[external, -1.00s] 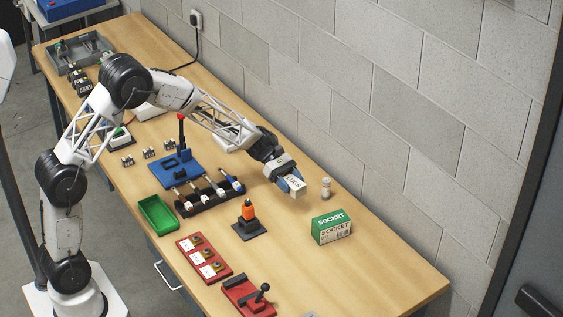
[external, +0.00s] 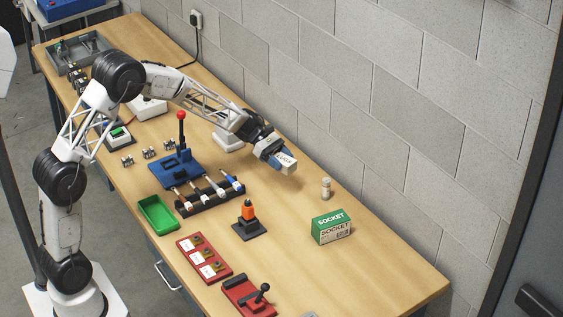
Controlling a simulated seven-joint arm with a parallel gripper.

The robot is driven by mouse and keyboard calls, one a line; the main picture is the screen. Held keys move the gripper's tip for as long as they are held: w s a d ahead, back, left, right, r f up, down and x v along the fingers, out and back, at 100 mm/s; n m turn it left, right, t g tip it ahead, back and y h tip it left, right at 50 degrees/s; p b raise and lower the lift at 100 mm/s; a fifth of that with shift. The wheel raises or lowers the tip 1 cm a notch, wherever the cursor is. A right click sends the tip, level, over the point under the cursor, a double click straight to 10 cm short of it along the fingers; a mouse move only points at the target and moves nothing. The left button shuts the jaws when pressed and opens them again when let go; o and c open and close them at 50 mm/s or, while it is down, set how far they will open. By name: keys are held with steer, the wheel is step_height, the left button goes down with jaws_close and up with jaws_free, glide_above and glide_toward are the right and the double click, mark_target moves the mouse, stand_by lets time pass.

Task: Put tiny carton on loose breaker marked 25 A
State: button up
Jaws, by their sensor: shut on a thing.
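My gripper (external: 273,155) is shut on a tiny white carton (external: 287,163) with dark print on its side. It holds the carton in the air over the back part of the table, near the block wall. Several black breaker-like blocks (external: 78,80) stand at the far left by the grey tray. Small grey-and-black pieces (external: 148,153) sit in a row on the table left of the blue lever press. The markings on all of these are too small to read, so I cannot tell which is marked 25 A.
A blue press (external: 177,170) with a red-knobbed lever, a black rack (external: 210,197) of tools, a green tray (external: 157,212), an orange-topped stand (external: 248,217), a red panel (external: 204,259) and a green socket box (external: 331,227) stand on the table. The right front area is mostly clear.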

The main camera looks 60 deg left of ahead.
steer(key=a+r+n+t+y, duration=0.1)
steer(key=a+r+n+t, duration=0.2)
steer(key=a, duration=1.6)
steer(key=s+a+r+n+t+y, duration=0.1)
steer(key=a+r, duration=0.4)
steer(key=a, duration=1.3)
steer(key=shift+s+a+r+n+t+y, duration=0.15)
steer(key=shift+a+r+n+t+y, duration=0.2)
steer(key=shift+n+t+y, duration=0.55)
steer(key=shift+f, duration=2.55)
steer(key=shift+f, duration=0.1)
steer(key=shift+f, duration=2.4)
steer(key=o, duration=1)
steer(key=shift+f, duration=0.15)
steer(key=shift+r, duration=0.2)
